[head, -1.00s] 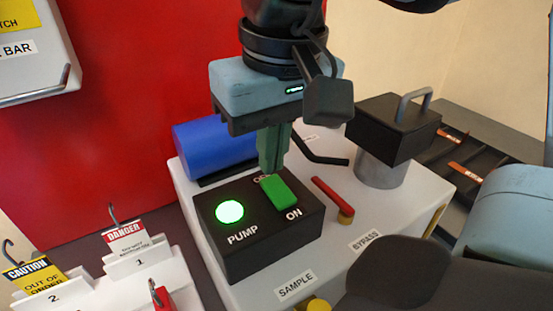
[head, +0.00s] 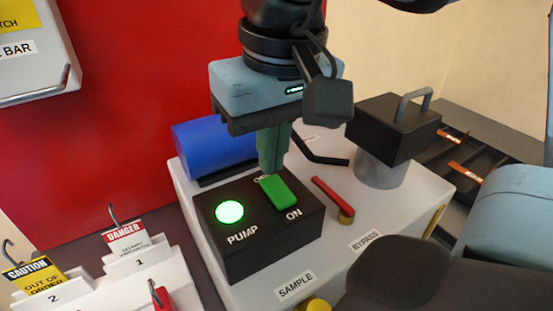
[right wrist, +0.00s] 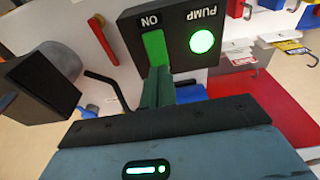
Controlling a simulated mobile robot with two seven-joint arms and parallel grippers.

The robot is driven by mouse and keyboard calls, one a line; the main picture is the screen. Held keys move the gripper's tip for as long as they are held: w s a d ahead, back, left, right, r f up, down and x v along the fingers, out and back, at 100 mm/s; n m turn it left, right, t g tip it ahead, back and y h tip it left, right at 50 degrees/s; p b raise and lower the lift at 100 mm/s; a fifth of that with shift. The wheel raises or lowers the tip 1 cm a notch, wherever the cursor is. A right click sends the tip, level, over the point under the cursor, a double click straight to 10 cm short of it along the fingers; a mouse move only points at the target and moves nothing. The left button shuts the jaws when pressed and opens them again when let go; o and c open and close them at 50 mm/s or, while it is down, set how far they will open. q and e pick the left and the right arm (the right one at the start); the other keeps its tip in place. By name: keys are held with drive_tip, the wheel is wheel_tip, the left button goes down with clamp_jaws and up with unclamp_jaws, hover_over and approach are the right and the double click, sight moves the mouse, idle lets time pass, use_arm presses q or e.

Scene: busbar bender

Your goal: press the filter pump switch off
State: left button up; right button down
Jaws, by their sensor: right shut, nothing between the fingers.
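The black pump switch box (head: 250,241) stands on the white cabinet, with a green rocker switch (head: 279,192) on its top between the OFF end and the ON end. A round green lamp (head: 229,212) beside the rocker is lit. My right gripper (head: 272,172) is shut and empty, pointing down at the OFF end of the rocker and covering much of the OFF label. In the right wrist view the closed fingertips (right wrist: 159,72) are at the near end of the rocker (right wrist: 155,48); whether they touch is hard to tell. My left gripper is not in view.
A red bypass lever (head: 330,197) is right of the box. A blue cylinder (head: 214,146) lies behind it. A black block with a grey handle (head: 394,127) stands at the right. A white tag rack (head: 137,262) is at the lower left.

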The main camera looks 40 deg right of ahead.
sight(273, 182)
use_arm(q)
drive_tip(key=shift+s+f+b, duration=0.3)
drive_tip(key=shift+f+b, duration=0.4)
use_arm(e)
drive_tip(key=shift+f, duration=0.95)
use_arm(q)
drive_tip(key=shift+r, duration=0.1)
use_arm(e)
drive_tip(key=shift+r, duration=0.1)
drive_tip(key=shift+r+p, duration=2.7)
drive_tip(key=shift+r, duration=0.8)
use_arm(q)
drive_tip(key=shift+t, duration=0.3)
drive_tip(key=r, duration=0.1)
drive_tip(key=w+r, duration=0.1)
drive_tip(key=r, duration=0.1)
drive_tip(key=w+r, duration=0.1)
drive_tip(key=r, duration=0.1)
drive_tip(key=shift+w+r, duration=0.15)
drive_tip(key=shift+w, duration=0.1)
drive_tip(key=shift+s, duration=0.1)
use_arm(e)
drive_tip(key=shift+f, duration=0.1)
